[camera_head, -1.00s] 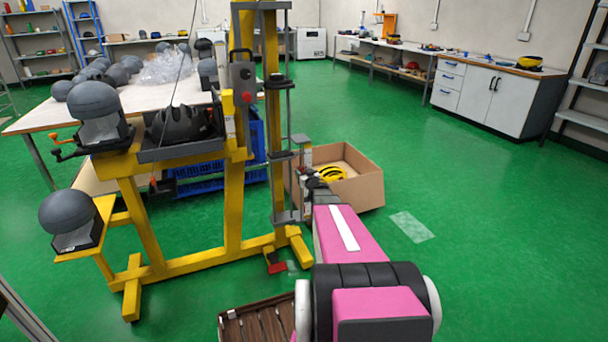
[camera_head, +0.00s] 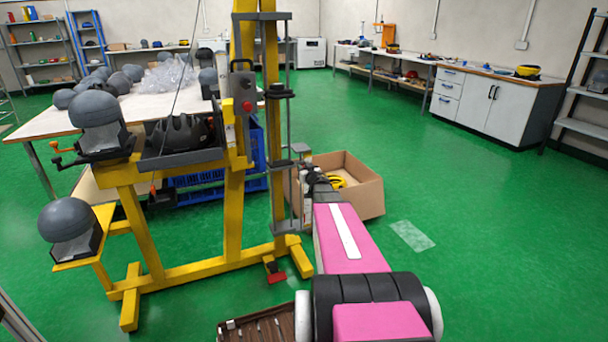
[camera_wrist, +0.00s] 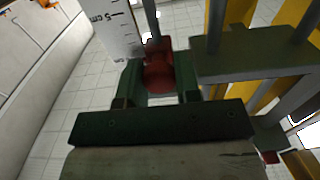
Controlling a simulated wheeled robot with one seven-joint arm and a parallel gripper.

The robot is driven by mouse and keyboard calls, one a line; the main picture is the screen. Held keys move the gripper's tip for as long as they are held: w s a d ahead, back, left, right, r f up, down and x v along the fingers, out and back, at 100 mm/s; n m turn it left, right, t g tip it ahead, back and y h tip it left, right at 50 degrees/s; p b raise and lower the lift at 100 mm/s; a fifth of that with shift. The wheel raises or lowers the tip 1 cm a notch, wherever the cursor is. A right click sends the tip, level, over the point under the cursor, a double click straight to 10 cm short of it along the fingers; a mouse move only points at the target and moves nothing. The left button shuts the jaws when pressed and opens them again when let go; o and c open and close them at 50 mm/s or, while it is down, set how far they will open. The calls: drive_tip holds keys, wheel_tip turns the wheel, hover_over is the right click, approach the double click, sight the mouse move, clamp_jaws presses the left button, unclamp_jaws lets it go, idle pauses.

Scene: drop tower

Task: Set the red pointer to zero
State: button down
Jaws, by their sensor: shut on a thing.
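The red pointer (camera_wrist: 160,74) shows in the wrist view as a rounded red piece beside a white scale (camera_wrist: 118,28) marked "5 cm". My gripper (camera_wrist: 158,68) is shut on it, with one finger on each side. The fingers hide part of the pointer, and I cannot read which mark it is level with. In the head view, my gripper (camera_head: 312,180) is beside the column of the yellow drop tower (camera_head: 235,205). The pointer is too small or hidden to make out there.
A cardboard box (camera_head: 367,195) with a yellow item stands just behind my gripper. A dark plate (camera_wrist: 250,62) and rods of the tower are close on the right in the wrist view. A brown slatted tray (camera_head: 262,328) lies low in front.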

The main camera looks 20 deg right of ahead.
drive_tip(key=shift+r, duration=0.25)
drive_tip(key=c, duration=0.8)
unclamp_jaws()
drive_tip(key=shift+f, duration=0.15)
